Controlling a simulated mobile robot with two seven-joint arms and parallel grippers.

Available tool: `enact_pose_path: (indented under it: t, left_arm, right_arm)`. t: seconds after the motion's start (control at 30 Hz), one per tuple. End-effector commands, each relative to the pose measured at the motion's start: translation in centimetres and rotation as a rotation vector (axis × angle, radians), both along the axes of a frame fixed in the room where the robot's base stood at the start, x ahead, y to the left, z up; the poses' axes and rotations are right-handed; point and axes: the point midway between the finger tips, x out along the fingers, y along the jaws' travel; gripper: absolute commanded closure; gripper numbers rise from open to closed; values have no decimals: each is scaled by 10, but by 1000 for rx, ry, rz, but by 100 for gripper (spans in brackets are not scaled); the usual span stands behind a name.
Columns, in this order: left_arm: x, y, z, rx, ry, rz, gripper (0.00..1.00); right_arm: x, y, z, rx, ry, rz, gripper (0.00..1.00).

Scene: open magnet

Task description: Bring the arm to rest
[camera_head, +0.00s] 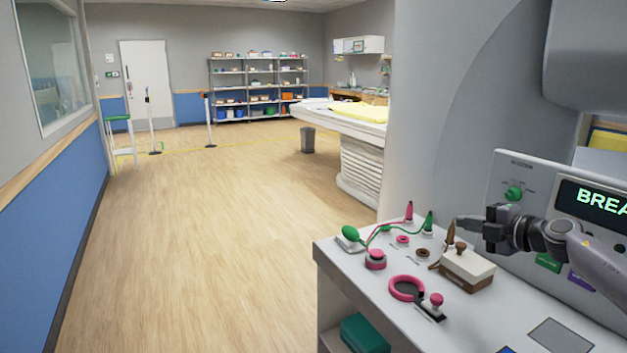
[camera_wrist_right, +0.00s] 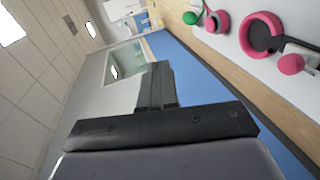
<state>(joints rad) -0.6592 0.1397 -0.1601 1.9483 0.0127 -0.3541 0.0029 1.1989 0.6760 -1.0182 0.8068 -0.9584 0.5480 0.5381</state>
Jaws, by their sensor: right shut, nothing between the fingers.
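My right arm (camera_head: 590,252) comes in from the right edge in the head view. Its gripper (camera_head: 462,224) is shut and empty, pointing left above the white counter (camera_head: 335,262). It is in front of the control panel (camera_head: 540,200) and close to a brown cone-tipped piece (camera_head: 450,234); whether they touch I cannot tell. In the right wrist view the shut gripper (camera_wrist_right: 155,88) shows at the middle, with nothing held. My left gripper is in neither view.
On the counter are a brown-and-white block (camera_head: 467,270), a pink ring (camera_head: 406,288), a pink knob (camera_head: 375,260), a green bulb (camera_head: 350,232), and green (camera_head: 428,222) and pink (camera_head: 409,212) cones with cords. The scanner (camera_head: 450,110) stands behind.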

Motion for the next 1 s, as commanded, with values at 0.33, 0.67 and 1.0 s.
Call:
enact_pose_path:
  t: [0.33,0.67,1.0]
  left_arm:
    - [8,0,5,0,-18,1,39]
    - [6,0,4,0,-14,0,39]
    - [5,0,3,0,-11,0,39]
  right_arm:
    - [-39,122,-67,372,-55,-99,100]
    - [-119,151,-131,718,111,-440,100]
    - [-246,132,-205,896,484,-885,100]
